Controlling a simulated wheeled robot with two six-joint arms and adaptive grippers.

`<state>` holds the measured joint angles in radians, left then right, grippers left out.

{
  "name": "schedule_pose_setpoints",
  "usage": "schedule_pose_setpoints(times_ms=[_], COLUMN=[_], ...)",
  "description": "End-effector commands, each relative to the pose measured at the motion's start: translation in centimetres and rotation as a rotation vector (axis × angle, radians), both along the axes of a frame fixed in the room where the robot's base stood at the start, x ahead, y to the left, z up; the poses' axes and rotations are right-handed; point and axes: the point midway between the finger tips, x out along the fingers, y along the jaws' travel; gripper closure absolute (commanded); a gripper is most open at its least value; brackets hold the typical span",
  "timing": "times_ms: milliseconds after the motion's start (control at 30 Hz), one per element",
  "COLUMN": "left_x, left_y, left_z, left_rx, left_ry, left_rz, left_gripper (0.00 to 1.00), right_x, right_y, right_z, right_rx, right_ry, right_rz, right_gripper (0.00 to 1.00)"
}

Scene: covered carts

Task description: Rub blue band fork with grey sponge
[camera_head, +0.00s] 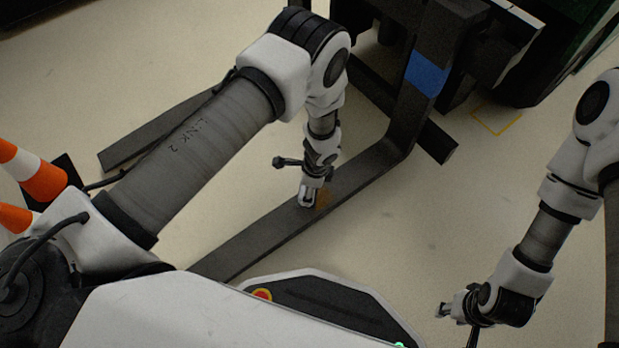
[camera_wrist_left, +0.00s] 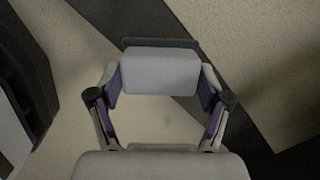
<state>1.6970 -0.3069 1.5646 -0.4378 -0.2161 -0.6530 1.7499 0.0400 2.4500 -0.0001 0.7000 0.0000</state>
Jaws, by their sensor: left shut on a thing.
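The blue band fork is a long dark fork (camera_head: 270,232) running from the lower left up to the truck, with a blue band (camera_head: 426,74) on its upright shank. My left gripper (camera_head: 308,203) is low over the middle of this fork, beside a small brownish patch (camera_head: 323,198). In the left wrist view, my left gripper (camera_wrist_left: 160,78) is shut on the grey sponge (camera_wrist_left: 160,72), a pale block with a dark edge behind it. Whether the sponge touches the fork is hidden. My right gripper (camera_head: 456,312) hangs over the floor at the lower right; its finger opening is unclear.
A second dark fork (camera_head: 150,137) lies to the left, partly behind my left arm. The dark truck body (camera_head: 520,50) stands at the back right. Orange and white cones (camera_head: 35,175) stand at the left edge. Pale floor at the right of the fork is clear.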

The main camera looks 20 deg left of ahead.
Motion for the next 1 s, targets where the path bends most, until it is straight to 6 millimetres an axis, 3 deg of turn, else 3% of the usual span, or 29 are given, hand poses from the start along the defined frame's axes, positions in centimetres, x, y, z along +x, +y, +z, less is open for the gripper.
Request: schedule_pose_setpoints(times_ms=[100,267,867,1000], left_x=[0.0,-0.1,-0.1,-0.3], left_y=[0.1,0.1,0.1,0.2], left_z=[1.6,2.4,2.4,2.4], left_rx=[0.0,-0.001,0.0,0.005], left_ry=[0.0,-0.001,-0.001,-0.001], left_rz=[0.002,0.004,0.007,0.076], left_gripper=[0.5,0.5,0.5,0.5], right_x=[0.0,0.0,0.0,0.0], right_y=[0.0,0.0,0.0,0.0], right_z=[1.5,2.2,2.2,2.2], right_rx=[0.0,0.0,0.0,0.0], right_ry=[0.0,0.0,0.0,0.001], right_rz=[0.0,0.0,0.0,0.0], right_gripper=[0.6,0.6,0.6,0.6])
